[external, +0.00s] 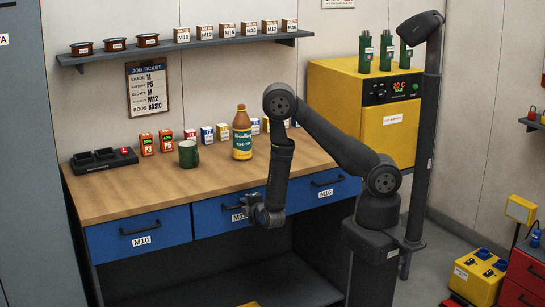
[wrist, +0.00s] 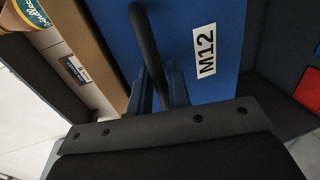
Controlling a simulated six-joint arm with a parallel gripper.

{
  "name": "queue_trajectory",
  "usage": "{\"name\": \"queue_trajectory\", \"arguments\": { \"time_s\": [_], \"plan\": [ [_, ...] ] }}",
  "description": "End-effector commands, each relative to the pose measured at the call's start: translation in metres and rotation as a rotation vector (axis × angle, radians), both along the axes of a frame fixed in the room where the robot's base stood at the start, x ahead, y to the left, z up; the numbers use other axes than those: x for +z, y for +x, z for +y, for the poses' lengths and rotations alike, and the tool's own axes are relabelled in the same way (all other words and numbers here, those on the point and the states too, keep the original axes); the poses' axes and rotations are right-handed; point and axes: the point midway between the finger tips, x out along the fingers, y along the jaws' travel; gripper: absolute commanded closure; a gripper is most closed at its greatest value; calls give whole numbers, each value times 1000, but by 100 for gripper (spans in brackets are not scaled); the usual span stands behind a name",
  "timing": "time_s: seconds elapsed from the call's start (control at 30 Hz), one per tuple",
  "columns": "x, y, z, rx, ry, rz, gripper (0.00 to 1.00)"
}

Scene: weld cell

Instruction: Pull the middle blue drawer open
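The middle blue drawer (external: 216,214) is in the front of the workbench, and its face looks flush with the drawers beside it. Its white label reads M12 in the wrist view (wrist: 204,51). Its dark bar handle (wrist: 146,40) runs down toward my gripper (wrist: 160,88). My gripper is also at the drawer front in the external view (external: 256,210), covering part of the label and handle. Its two fingers lie on either side of the handle bar. Whether they press on the bar cannot be told.
Blue drawers M10 (external: 140,235) and M16 (external: 325,187) flank it. On the wooden benchtop (external: 130,197) stand a brown bottle (external: 242,135), a green mug (external: 188,154) and several small boxes. A yellow cabinet (external: 345,110) stands at the back right. An open shelf space lies below the drawers.

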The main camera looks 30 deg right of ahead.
Motion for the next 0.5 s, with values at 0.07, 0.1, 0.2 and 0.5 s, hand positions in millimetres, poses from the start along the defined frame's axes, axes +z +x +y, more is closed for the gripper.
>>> {"name": "queue_trajectory", "arguments": {
  "time_s": [0.07,0.1,0.2,0.5],
  "plan": [
    [0,0,0,0,0,0,83],
    [0,0,0,0,0,0,83],
    [0,0,0,0,0,0,95],
    [0,-1,0,1,0,0,100]
  ]
}}
